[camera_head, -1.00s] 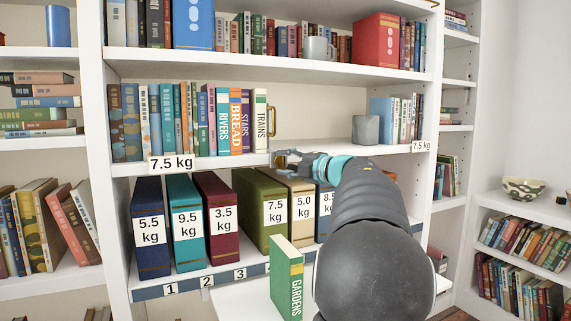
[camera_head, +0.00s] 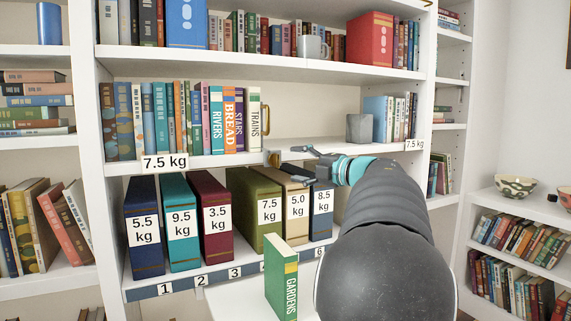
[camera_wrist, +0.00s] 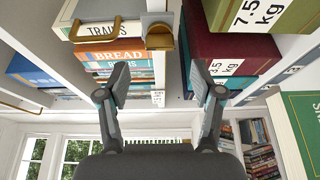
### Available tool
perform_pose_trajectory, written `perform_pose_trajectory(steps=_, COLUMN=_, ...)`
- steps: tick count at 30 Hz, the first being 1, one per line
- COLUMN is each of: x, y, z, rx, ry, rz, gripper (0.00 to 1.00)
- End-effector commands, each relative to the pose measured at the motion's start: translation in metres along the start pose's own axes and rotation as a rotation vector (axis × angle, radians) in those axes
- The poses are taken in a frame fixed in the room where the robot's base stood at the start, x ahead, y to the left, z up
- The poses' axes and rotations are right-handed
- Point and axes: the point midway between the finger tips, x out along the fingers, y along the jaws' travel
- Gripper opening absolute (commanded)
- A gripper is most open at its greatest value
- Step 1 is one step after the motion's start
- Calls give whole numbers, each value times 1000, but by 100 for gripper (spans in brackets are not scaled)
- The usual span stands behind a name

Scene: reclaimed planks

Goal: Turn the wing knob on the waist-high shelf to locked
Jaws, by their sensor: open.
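The wing knob (camera_wrist: 160,38) is a brass piece on a plate on the shelf's front edge, at the top middle of the wrist view. In the head view it shows small (camera_head: 273,158) on the edge of the shelf (camera_head: 340,147), below the TRAINS book. My gripper (camera_wrist: 160,80) is open and empty, with its two fingers spread to either side of the knob's line and apart from it. In the head view my gripper (camera_head: 298,164) is just right of the knob. Which way the wing points is hard to tell.
A brass handle (camera_head: 266,118) stands beside the TRAINS book (camera_head: 254,125) above the knob. Weight-marked boxes, including the 5.0 kg box (camera_head: 296,207), stand on the shelf below my gripper. The GARDENS book (camera_head: 283,280) stands in front, lower down.

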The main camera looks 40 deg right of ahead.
Motion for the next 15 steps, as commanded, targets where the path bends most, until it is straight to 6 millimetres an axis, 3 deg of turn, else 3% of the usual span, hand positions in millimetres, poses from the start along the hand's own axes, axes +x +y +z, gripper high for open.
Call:
perform_pose_trajectory(steps=6, x=-36, y=0, z=1, rx=0, ry=-2, rz=0, gripper=66)
perform_pose_trajectory(steps=15, x=-51, y=0, z=0, rx=0, ry=1, rz=0, gripper=66)
